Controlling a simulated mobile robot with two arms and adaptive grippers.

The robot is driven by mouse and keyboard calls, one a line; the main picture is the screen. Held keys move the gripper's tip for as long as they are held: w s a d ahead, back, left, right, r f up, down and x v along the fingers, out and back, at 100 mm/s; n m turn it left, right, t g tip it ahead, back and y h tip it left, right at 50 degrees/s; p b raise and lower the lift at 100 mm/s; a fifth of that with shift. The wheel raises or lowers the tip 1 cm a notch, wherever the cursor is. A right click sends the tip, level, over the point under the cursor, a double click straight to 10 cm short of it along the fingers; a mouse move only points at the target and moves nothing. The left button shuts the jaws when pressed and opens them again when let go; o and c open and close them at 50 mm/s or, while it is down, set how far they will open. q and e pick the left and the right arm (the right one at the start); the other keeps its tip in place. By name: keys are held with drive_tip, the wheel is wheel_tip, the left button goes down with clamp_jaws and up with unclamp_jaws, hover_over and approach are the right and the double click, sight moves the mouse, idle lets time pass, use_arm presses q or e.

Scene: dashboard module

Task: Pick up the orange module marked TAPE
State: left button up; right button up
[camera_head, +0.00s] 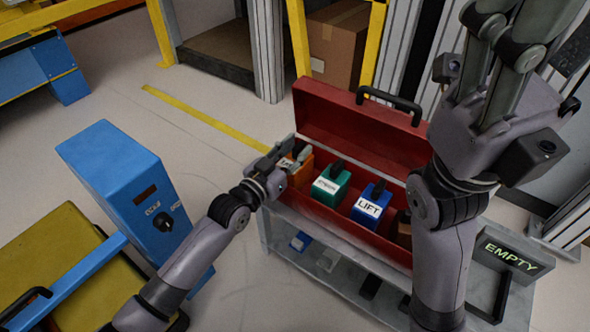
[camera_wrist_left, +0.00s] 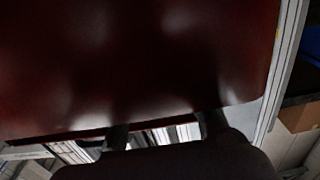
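The orange module (camera_head: 300,172) stands at the left end of the open red toolbox (camera_head: 333,219). Its label is partly covered and I cannot read it fully. My left gripper (camera_head: 284,158) is at the module, over the toolbox's left end. In the left wrist view two dark fingers (camera_wrist_left: 163,130) stand apart with a light gap between them. The orange module does not show there, and I cannot tell whether the fingers touch it. My right gripper (camera_head: 510,35) points up at the upper right, close to the camera, its tips unclear.
A green module (camera_head: 331,186) and a blue module marked LIFT (camera_head: 370,205) stand to the right. The raised red lid (camera_head: 350,125) is behind them. The toolbox rests on a grey cart (camera_head: 345,290). A blue console (camera_head: 120,180) stands at left. An EMPTY sign (camera_head: 512,258) is at right.

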use_arm(q)
clamp_jaws()
idle(0.7)
drive_tip(key=shift+r, duration=0.1)
